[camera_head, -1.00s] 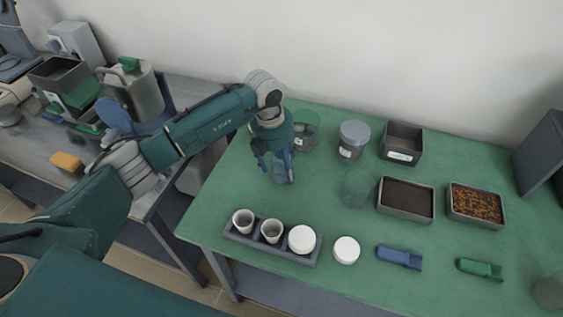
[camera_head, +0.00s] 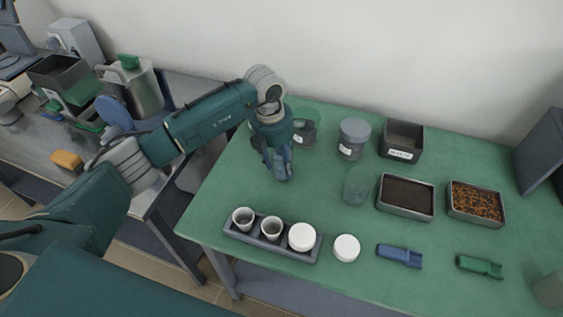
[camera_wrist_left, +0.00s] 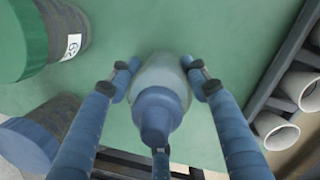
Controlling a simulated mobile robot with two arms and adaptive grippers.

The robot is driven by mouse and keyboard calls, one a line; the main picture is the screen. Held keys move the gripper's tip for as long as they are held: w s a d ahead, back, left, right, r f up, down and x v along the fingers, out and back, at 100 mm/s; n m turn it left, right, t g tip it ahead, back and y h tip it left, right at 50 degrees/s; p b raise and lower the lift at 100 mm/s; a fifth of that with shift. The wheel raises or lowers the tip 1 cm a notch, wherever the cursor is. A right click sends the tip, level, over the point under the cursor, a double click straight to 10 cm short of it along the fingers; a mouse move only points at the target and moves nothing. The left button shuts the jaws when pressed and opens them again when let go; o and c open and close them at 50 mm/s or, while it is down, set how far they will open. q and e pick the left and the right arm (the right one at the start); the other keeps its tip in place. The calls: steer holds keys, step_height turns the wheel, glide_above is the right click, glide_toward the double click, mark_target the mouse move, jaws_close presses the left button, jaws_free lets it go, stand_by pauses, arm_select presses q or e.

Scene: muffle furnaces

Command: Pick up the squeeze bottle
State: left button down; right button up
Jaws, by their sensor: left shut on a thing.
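The squeeze bottle (camera_wrist_left: 160,105), pale with a blue cap and nozzle, stands between the fingers of my left gripper (camera_wrist_left: 160,72) in the left wrist view. The left gripper is shut on it, with fingers against both sides of its body. In the head view my left gripper (camera_head: 279,170) points down at the left-back part of the green table (camera_head: 225,190). The fingers there hide most or all of the bottle. Whether the bottle's base touches the table cannot be told. My right gripper is not in view.
Lidded jars (camera_head: 354,138) stand behind and right of the gripper. A clear glass (camera_head: 356,186) stands to the right, before trays of dark (camera_head: 405,195) and orange material (camera_head: 476,204). A rack (camera_head: 271,248) with white cups is in front. Scoops (camera_head: 400,256) lie front right.

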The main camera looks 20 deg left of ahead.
arm_select(q)
step_height(320, 180, up, 20)
steer(key=b, duration=0.3)
steer(key=shift+f, duration=0.2)
steer(key=c, duration=1.6)
jaws_free()
jaws_close()
